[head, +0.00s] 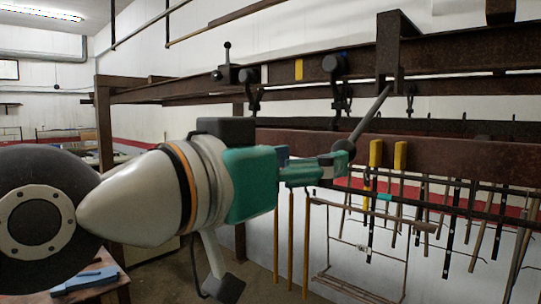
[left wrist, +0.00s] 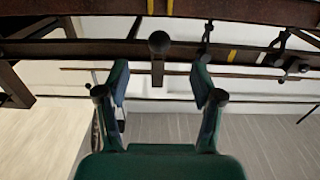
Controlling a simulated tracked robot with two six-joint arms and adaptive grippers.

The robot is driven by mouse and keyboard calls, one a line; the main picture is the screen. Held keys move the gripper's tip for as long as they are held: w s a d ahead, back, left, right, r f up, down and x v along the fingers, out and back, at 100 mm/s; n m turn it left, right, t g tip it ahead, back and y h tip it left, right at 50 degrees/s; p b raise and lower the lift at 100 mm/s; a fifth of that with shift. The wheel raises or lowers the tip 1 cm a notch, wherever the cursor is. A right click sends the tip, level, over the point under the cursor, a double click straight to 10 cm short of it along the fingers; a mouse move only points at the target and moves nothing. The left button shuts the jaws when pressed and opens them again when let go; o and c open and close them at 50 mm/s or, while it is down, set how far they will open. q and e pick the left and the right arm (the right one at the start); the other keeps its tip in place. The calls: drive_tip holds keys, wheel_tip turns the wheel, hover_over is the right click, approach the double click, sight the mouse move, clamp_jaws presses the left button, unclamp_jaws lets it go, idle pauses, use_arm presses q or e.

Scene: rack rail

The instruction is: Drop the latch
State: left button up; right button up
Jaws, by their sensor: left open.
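A grey bar with a dark ball knob (head: 344,147) slants down from a bracket (head: 398,45) on the rusty upper rail (head: 440,52). I take it for the latch, but cannot be sure. My left gripper (head: 332,163) reaches in from the left with its green fingers at the knob. In the left wrist view, a dark ball knob (left wrist: 158,43) on a short stem shows between and beyond the fingertips (left wrist: 160,76). The fingers are apart with nothing held between them. Whether they touch the knob cannot be told. My right gripper is out of view.
A small upright lever (head: 227,53) stands on the rail further left. Roller hooks (head: 336,66) hang from the rail. Two yellow blocks (head: 400,155) sit just right of the gripper, above several hanging rods. A lower rusty beam (head: 455,148) runs behind the gripper.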

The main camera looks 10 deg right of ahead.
use_arm(q)
drive_tip(key=p+x, duration=0.3)
drive_tip(key=x, duration=0.6)
drive_tip(key=shift+w+d, duration=0.15)
drive_tip(key=c, duration=1)
